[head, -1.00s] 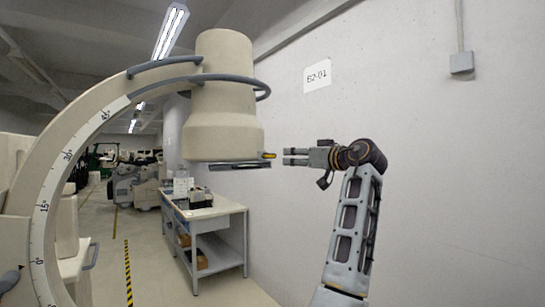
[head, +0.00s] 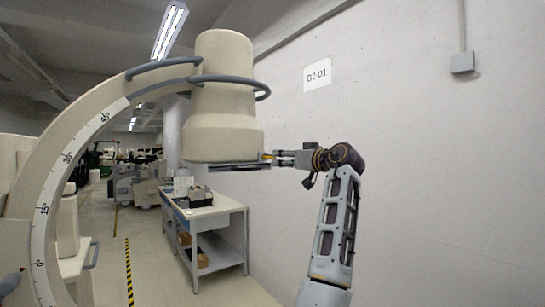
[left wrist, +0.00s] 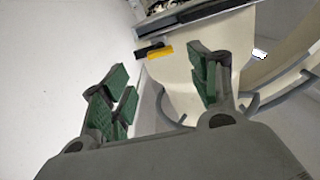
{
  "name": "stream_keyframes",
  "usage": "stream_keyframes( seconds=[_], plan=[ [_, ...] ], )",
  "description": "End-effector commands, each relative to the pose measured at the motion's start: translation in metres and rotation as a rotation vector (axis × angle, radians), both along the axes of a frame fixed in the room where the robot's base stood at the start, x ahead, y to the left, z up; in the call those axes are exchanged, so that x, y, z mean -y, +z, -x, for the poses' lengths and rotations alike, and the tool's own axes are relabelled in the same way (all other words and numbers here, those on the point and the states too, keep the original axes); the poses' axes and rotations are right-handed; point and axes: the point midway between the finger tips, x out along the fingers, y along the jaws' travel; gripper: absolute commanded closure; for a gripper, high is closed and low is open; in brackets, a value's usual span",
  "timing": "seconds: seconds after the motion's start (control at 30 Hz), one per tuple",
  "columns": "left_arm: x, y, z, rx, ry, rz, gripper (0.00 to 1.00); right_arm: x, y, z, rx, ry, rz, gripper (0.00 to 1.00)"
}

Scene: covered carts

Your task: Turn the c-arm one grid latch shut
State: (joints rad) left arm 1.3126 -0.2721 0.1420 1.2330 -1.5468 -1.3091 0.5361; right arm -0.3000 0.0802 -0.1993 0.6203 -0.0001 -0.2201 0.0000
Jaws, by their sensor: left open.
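The C-arm's cream cylindrical head (head: 224,100) hangs at the upper end of the curved arm, with a dark flat grid plate (head: 235,166) under it. The small yellow grid latch (head: 267,156) is at the right edge of the plate. In the left wrist view the latch (left wrist: 160,50) shows yellow with a black part, apart from both fingers. My left gripper (head: 279,157) is just right of the latch, its fingers pointing left at it. It is open and empty; its green pads (left wrist: 163,80) stand apart. My right gripper is not in view.
A grey railing (head: 235,79) curves around the head. A white wall (head: 420,180) is close behind my left arm. A workbench (head: 212,211) with boxes stands below and behind. The space right of the latch is free except for my arm.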

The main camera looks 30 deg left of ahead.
Motion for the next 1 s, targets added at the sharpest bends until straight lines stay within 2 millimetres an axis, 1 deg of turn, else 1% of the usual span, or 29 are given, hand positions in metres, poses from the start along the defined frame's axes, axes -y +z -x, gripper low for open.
stream_keyframes(
  seconds=[0.03,0.2,0.5,0.7,1.0],
  plan=[
    [-0.007,0.002,-0.002,0.000,0.001,0.000,0.39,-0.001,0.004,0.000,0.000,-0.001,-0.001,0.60],
    [-0.028,0.002,-0.011,0.000,0.002,0.000,0.39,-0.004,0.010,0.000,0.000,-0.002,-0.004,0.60],
    [-0.062,0.002,-0.025,0.000,0.001,0.000,0.39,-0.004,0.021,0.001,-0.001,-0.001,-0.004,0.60],
    [-0.074,0.002,-0.030,0.001,0.000,0.000,0.39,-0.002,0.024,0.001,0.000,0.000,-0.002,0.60],
    [-0.077,0.000,-0.032,0.000,0.000,0.000,0.39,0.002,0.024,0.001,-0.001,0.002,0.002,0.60]
  ],
)
